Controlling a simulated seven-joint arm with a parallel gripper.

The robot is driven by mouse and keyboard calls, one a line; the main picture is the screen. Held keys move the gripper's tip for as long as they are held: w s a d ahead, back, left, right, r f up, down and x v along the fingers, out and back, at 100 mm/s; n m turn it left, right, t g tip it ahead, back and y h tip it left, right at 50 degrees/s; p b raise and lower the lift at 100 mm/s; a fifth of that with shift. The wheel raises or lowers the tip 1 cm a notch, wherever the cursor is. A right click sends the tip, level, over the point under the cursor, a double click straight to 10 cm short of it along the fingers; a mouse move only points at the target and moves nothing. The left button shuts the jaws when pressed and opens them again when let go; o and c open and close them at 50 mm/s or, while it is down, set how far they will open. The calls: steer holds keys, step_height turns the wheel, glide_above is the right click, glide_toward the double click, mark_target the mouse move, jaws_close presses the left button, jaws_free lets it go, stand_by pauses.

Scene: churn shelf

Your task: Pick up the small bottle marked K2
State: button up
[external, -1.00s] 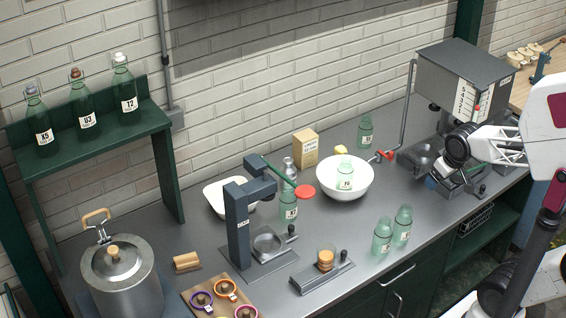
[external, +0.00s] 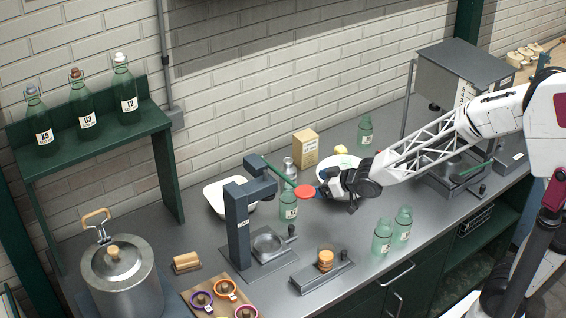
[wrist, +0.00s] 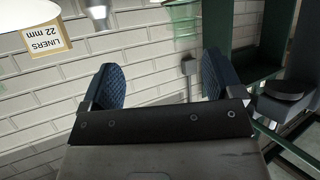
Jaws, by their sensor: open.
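My gripper (external: 322,191) is open in the external view, in front of the white bowl and just right of the red disc of the bench press. In the wrist view its two blue pads (wrist: 163,84) stand apart with nothing between them. A small green bottle (external: 289,207) stands behind the press, left of my gripper. Other small green bottles stand at the back (external: 365,132) and at the front edge (external: 383,236) (external: 403,224). I cannot read K2 on any label. A pale green glass shape (wrist: 183,22) is at the top of the wrist view.
The white bowl (external: 327,168) is partly hidden by my arm. The dark press (external: 238,225) with its red disc is close on the left. A liners box (external: 305,147) and silver container (external: 288,168) stand behind. The front middle counter has clear patches.

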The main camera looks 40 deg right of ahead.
mark_target(288, 193)
steer(key=a, duration=0.1)
steer(key=a+f+y, duration=0.1)
steer(key=a, duration=0.1)
steer(key=shift+w+a+f+n, duration=0.25)
steer(key=shift+w+n, duration=0.1)
steer(key=shift+n, duration=0.05)
steer(key=shift+w, duration=0.1)
steer(key=shift+x, duration=1.25)
steer(key=shift+a, duration=0.1)
steer(key=shift+x, duration=2.5)
steer(key=shift+c, duration=0.2)
steer(key=shift+f, duration=0.1)
steer(key=c, duration=1.3)
